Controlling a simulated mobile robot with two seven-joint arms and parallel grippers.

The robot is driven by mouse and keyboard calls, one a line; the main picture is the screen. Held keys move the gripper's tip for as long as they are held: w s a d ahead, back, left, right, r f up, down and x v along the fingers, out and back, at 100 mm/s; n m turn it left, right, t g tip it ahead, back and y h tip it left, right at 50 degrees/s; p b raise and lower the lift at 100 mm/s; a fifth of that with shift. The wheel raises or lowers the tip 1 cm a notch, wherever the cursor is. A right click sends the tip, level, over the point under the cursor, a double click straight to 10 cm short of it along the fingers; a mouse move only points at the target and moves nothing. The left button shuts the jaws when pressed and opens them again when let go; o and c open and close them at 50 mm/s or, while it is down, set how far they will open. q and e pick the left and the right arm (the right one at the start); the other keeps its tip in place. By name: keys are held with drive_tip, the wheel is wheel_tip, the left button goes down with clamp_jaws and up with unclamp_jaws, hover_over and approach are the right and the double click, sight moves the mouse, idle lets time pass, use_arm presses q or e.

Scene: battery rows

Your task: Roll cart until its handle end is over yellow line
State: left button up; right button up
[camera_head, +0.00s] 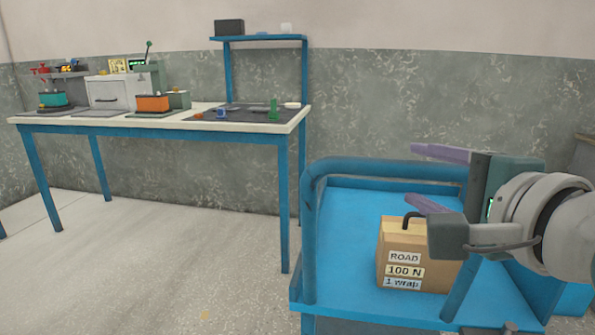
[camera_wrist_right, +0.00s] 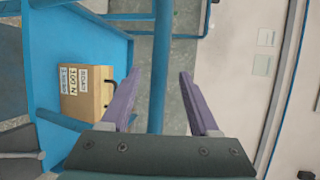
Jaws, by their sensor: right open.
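The blue cart (camera_head: 350,222) stands at the right of the head view, with a raised tubular handle rail (camera_head: 370,168) along its far side. A tan box (camera_head: 391,240) labelled ROAD, 100 N, 1 wrap sits on its deck, and shows in the wrist view (camera_wrist_right: 98,97). My right gripper (camera_head: 424,177) is open with purple fingers. In both views a blue bar (camera_wrist_right: 162,50) appears between its fingers, nearer the left finger in the wrist view; I cannot tell if they touch. No yellow line is clearly seen. My left gripper is out of view.
A blue-legged workbench (camera_head: 220,126) with several devices stands at the left, with a raised shelf (camera_head: 258,38) at its back. The speckled floor (camera_head: 170,260) between bench and cart is clear. A grey wall (camera_head: 380,110) runs behind.

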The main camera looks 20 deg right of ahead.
sight(391, 165)
drive_tip(key=b+x, duration=0.1)
drive_tip(key=x, duration=0.7)
drive_tip(key=shift+a+b, duration=0.1)
drive_tip(key=shift+b, duration=0.2)
clamp_jaws()
idle(1.0)
